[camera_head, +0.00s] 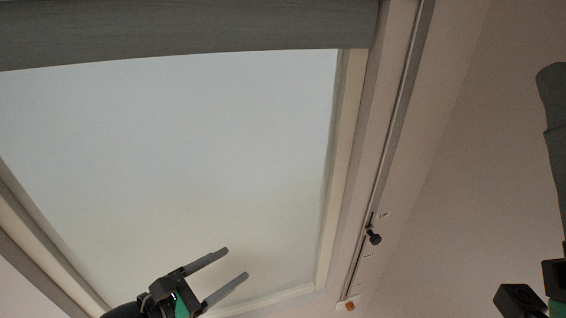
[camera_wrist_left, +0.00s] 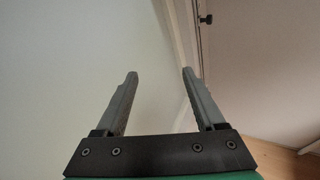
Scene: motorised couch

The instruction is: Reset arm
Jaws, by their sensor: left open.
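My left gripper (camera_head: 236,263) is at the bottom of the head view, in front of the lower part of a pale window pane (camera_head: 180,150). Its two grey fingers are apart with nothing between them. They also stand apart and empty in the left wrist view (camera_wrist_left: 160,73). Of my right arm, only dark parts show at the right edge of the head view; its fingers are not seen.
A grey blind (camera_head: 190,28) covers the window's top. Right of the frame, a black knob (camera_head: 375,238) sits on a narrow slotted rail with two small labels; the knob also shows in the left wrist view (camera_wrist_left: 206,19). A small orange-brown piece (camera_head: 350,306) is below.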

